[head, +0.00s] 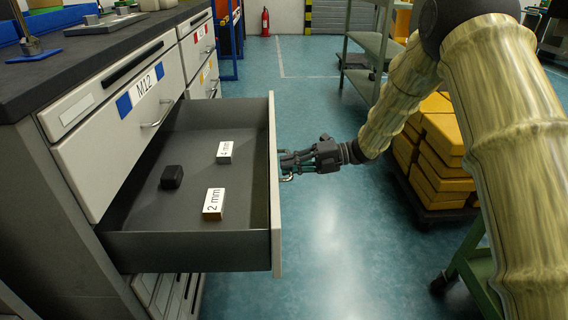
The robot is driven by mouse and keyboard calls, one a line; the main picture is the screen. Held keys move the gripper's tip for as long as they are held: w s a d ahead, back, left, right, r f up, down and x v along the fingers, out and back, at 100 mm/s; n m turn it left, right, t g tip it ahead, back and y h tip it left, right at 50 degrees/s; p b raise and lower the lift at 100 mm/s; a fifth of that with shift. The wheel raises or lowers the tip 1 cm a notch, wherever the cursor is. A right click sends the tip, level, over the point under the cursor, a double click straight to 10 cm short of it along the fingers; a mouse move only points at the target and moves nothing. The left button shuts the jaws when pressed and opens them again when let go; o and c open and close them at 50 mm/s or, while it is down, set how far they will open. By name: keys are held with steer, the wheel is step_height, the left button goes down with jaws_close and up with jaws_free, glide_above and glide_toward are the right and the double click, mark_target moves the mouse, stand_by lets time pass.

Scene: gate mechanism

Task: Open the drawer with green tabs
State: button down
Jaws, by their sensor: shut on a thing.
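A drawer (150,205) below the M12 drawer is pulled far out of the grey cabinet. Its front panel (274,190) is seen nearly edge-on, so its label and tab colour are hidden. Inside lie two white-topped blocks, one marked 2 mm (213,204) and one marked 4 mm (225,152), and a small black block (172,177). My gripper (290,165) is at the outer side of the front panel, shut on the drawer's handle, which is mostly hidden by the fingers.
The closed M12 drawer (105,150) has blue tabs. Farther cabinet drawers have red tabs (203,32) and yellow tabs (207,72). Stacked yellow boxes (440,150) and a green cart (470,265) stand at the right. The blue floor (330,245) beyond the drawer front is clear.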

steer(key=shift+f, duration=0.1)
steer(key=c, duration=1.5)
jaws_free()
steer(key=shift+c, duration=0.2)
steer(key=shift+d, duration=0.1)
steer(key=v, duration=1.2)
